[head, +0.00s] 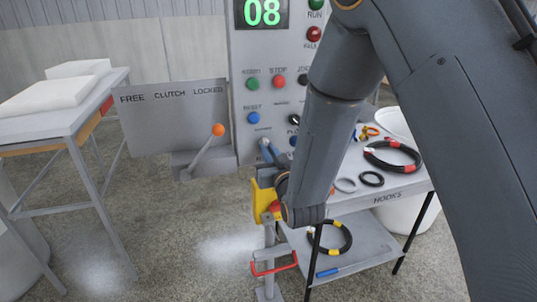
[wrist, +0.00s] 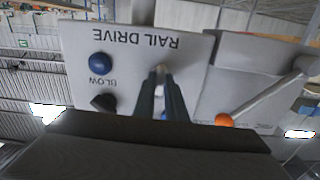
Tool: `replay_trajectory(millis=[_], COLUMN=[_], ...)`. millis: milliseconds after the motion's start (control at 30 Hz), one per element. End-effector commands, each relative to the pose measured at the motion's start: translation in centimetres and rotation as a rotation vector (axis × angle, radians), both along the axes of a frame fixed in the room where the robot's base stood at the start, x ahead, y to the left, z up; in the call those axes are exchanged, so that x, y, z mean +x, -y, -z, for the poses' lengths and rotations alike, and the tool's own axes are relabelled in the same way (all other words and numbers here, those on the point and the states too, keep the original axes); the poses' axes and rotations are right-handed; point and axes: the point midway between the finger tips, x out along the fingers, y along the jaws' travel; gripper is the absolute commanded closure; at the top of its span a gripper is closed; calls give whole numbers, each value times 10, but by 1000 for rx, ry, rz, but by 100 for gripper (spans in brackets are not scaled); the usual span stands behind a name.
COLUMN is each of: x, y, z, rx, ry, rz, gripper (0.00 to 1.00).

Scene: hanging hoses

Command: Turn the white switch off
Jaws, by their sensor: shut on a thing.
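The white switch (wrist: 161,70) is a small pale lever on the panel by the words RAIL DRIVE, which appear upside down in the wrist view. My gripper (wrist: 161,82) is shut on it, and the two dark fingers cover most of it. In the head view my gripper (head: 265,146) reaches the lower part of the grey control panel (head: 243,100). There the switch is hidden behind the fingers, and I cannot tell its position.
A blue button (wrist: 101,63) and a black knob (wrist: 103,103) sit near the switch. A hook table (head: 400,183) with hose coils stands at right.

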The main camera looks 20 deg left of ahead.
Motion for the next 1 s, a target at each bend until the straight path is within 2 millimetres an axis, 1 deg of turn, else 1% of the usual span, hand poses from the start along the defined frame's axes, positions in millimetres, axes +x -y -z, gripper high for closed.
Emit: replay_trajectory(millis=[233, 600, 633, 733, 1000], x=[0, 0, 0, 0, 0], y=[0, 0, 0, 0, 0], z=[-1, -1, -1, -1, 0], rx=[-37, -41, -41, -41, -40], ry=[25, 27, 27, 27, 26], rz=[1, 1, 1, 0, -1], gripper=[100, 100, 87, 71, 70])
